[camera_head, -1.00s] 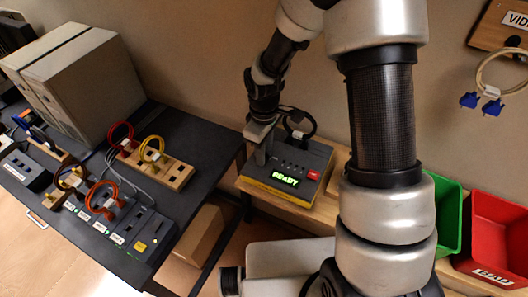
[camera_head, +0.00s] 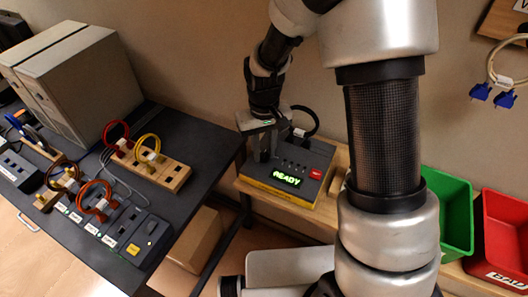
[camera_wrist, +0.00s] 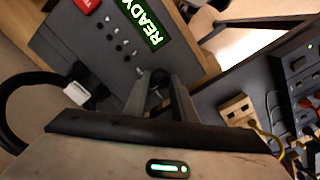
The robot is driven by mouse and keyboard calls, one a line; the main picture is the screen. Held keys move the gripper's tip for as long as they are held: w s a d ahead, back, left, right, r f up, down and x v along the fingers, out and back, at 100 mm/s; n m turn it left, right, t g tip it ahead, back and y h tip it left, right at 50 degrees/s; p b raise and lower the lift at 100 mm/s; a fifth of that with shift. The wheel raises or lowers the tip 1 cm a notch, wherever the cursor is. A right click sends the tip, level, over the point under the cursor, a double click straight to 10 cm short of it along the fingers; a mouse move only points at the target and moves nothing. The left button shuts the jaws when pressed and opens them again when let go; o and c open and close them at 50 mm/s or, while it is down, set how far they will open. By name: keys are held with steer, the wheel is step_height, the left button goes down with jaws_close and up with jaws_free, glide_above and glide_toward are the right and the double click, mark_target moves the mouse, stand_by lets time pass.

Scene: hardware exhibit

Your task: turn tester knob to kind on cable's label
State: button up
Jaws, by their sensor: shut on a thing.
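The tester (camera_head: 318,160) is a dark box with a yellow lower edge, on a wooden bench. Its green display (camera_head: 287,178) reads READY, and it also shows in the wrist view (camera_wrist: 142,22). My gripper (camera_wrist: 158,88) points down at the tester's left part and is shut on the knob (camera_wrist: 157,80), which the fingers mostly hide. Its pointer and the dial marks cannot be made out. In the head view my gripper (camera_head: 263,155) covers the knob. A black cable (camera_wrist: 15,92) runs to the tester; its white label (camera_wrist: 76,94) is too small to read.
A red button (camera_head: 316,174) is right of the display. A dark table (camera_head: 205,150) at left holds wooden blocks with coloured cables (camera_head: 150,148) and grey boxes (camera_head: 75,70). Green (camera_head: 447,205) and red (camera_head: 505,235) bins stand at right. Blue-plugged cable (camera_head: 480,92) hangs on the wall.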

mark_target(264, 153)
steer(key=shift+m, duration=0.5)
steer(key=o, duration=1)
steer(key=shift+o, duration=0.2)
step_height(264, 153, up, 18)
steer(key=shift+f, duration=0.25)
steer(key=s+d+r+m+t+p, duration=0.1)
steer(key=s+d+r, duration=0.3)
steer(key=s, duration=0.5)
steer(key=s+d+r+m+t, duration=0.1)
steer(key=s+d+r+t, duration=0.3)
steer(key=s, duration=0.4)
steer(key=shift+s+d+r+t+p, duration=0.35)
steer(key=shift+d+r, duration=0.25)
steer(key=shift+d, duration=0.65)
